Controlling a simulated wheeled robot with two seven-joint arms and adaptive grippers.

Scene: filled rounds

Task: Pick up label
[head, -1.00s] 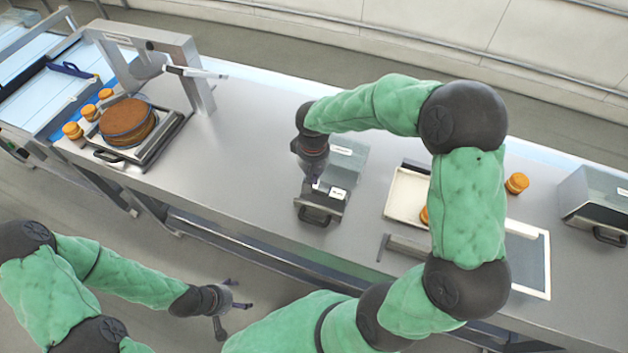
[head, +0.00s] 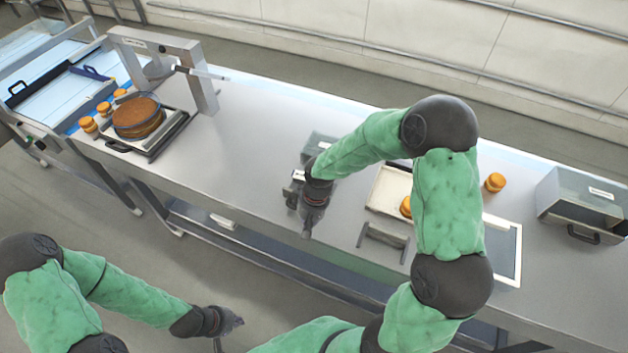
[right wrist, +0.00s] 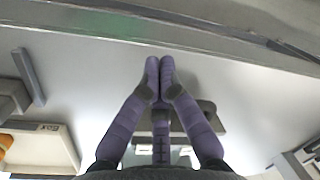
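A small dark label unit (head: 288,190) stands on the steel counter, mostly hidden behind my right gripper. A white label patch (head: 298,175) shows on it, and two white patches show low in the right wrist view (right wrist: 145,149), partly covered by the fingers. My right gripper (head: 307,233) is over the counter's front part, in front of the unit. In the right wrist view its fingertips (right wrist: 159,68) meet, with no label visible between them. My left gripper (head: 228,332) hangs empty and open, away from the counter, near the picture's bottom edge.
A cream tray (head: 384,186), a grey bracket (head: 385,236) and a metal box (head: 578,200) are at right. Counter between cake and unit is clear.

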